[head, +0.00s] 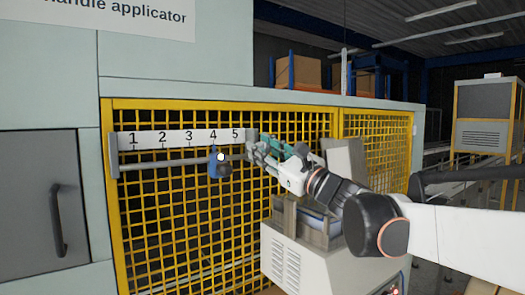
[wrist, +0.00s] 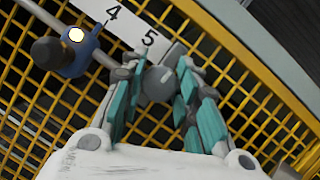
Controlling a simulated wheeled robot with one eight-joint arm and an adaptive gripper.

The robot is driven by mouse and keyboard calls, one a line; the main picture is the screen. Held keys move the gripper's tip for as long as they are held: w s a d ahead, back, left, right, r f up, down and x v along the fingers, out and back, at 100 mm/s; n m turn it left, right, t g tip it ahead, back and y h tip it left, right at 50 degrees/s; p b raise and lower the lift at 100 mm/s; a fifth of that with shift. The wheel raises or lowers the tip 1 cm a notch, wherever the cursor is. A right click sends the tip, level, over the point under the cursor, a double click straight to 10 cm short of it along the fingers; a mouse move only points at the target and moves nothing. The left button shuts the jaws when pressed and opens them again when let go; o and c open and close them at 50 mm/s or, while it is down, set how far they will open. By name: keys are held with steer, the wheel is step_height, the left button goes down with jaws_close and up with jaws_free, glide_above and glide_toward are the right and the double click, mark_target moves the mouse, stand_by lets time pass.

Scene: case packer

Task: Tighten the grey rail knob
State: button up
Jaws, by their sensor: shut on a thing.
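The grey rail knob (wrist: 160,84) is a round grey piece near the right end of the rail, beside the 5. My gripper (wrist: 160,88) is shut on it, with a teal finger on each side. In the head view my gripper (head: 262,150) is at the rail's right end and mostly hides the knob. A blue slider (head: 213,165) with a lit white spot and a dark knob sits on the rail (head: 160,161) below the 4. The slider also shows in the wrist view (wrist: 82,58), left of my fingers and apart from them.
A white scale plate (head: 175,139) numbered 1 to 5 runs above the rail. Yellow mesh guarding (head: 150,235) is close behind it. A grey cabinet (head: 290,255) with a tray-like top stands below my arm. A grey door (head: 35,210) is at far left.

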steer(key=shift+n, duration=0.5)
steer(key=o, duration=1.1)
steer(key=shift+c, duration=0.2)
steer(key=v, duration=1.2)
steer(key=shift+d, duration=0.1)
